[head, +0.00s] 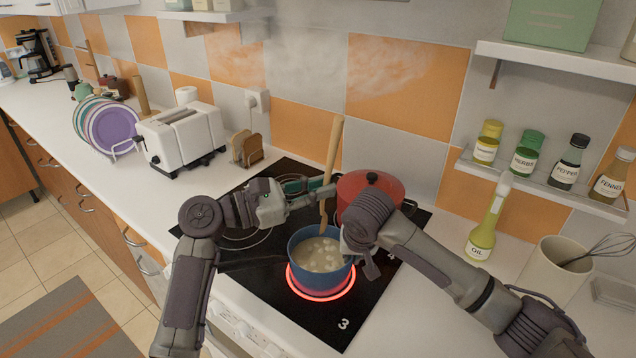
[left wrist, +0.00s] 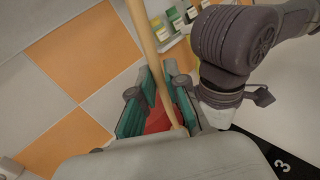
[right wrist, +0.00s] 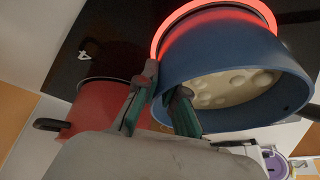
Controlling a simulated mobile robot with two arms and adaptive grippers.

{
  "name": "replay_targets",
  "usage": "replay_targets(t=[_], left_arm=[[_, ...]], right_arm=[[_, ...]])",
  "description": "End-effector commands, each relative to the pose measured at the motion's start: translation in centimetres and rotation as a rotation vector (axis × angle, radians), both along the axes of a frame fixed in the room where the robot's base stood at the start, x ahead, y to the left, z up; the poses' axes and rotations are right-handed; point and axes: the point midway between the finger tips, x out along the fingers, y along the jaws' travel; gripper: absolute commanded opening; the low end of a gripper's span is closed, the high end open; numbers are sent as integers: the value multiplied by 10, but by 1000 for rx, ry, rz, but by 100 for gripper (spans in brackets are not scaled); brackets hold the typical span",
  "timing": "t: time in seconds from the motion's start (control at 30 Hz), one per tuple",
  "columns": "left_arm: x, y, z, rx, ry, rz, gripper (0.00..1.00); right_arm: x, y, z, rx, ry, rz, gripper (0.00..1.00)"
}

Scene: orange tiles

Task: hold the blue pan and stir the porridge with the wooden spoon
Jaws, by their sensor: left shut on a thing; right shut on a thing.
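The blue pan (head: 308,268) stands on a glowing burner, its dark handle pointing left. Pale lumpy porridge (head: 321,252) fills much of it and also shows in the right wrist view (right wrist: 235,88). The wooden spoon (head: 334,150) stands nearly upright, its lower end in the pan; the tip is hidden. My left gripper (head: 322,190) is shut on the spoon's shaft above the pan; the shaft shows between its teal pads in the left wrist view (left wrist: 160,85). My right gripper (right wrist: 167,102) is shut on the pan's right wall, one finger inside the rim and one outside.
A red lidded pot (head: 372,188) stands close behind the pan, to its right. An oil bottle (head: 487,222) and a utensil crock (head: 550,272) are on the right counter. A toaster (head: 181,138) and plate rack (head: 110,130) stand left. Spice jars (head: 528,150) line a shelf.

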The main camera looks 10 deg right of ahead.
Motion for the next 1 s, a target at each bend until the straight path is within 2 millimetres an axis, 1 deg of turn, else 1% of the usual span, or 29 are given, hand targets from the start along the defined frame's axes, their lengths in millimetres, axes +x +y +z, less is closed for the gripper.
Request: replay_targets(t=[0.37,1.0], left_arm=[[-10,-3,-29,0,2,0,0],[0,0,-80,1,2,-1,0]], right_arm=[[0,0,0,0,0,-1,0],[0,0,0,1,1,0,0]])
